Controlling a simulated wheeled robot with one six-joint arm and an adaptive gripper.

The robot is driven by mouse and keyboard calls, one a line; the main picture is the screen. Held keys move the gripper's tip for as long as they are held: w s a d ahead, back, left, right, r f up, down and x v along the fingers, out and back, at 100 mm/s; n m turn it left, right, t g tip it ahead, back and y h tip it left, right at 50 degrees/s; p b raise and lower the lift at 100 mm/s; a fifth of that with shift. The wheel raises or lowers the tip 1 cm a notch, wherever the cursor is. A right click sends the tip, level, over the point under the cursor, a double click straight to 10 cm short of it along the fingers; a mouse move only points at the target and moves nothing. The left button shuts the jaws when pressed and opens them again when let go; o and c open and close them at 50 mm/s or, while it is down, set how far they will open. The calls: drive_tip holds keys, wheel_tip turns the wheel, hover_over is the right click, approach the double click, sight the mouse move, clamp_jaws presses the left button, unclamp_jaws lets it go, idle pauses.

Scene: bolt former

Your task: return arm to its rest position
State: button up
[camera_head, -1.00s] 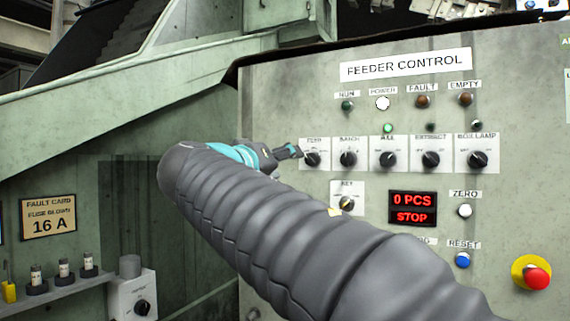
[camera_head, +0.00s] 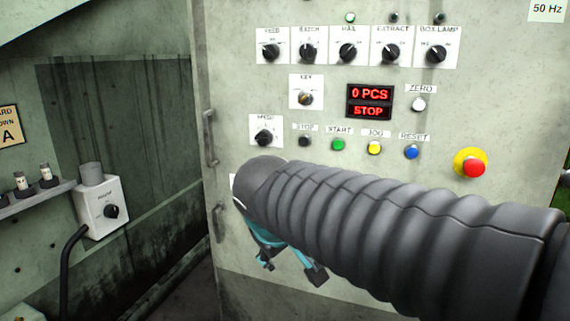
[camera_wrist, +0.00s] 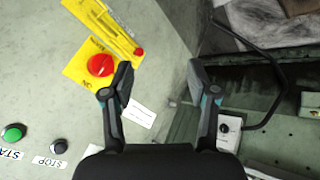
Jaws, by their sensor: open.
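My gripper (camera_head: 292,270) hangs low in front of the feeder control panel (camera_head: 232,100), below the row of push buttons. My dark ribbed arm reaches in from the right and hides part of the gripper and of the lower panel. In the wrist view the two fingers of my gripper (camera_wrist: 158,78) stand wide apart. Nothing is held between them.
The panel carries knobs, a red display (camera_head: 370,102) reading "0 PCS STOP", coloured buttons and a red mushroom button (camera_head: 474,168).

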drive_tip(key=s+d+f+m+p, duration=0.1)
drive_tip(key=s+d+f+m, duration=0.1)
drive_tip(key=s+d, duration=0.3)
drive_tip(key=s+d+f+m+g, duration=0.1)
drive_tip(key=s+d+f+m, duration=0.1)
drive_tip(key=s+d, duration=0.3)
drive_tip(key=s+d+f+m+y+p, duration=0.1)
drive_tip(key=s+d+f+m, duration=0.1)
drive_tip(key=s+d, duration=0.4)
drive_tip(key=shift+f+m+p, duration=0.25)
drive_tip(key=shift+m+p, duration=0.1)
drive_tip(key=shift+m, duration=0.55)
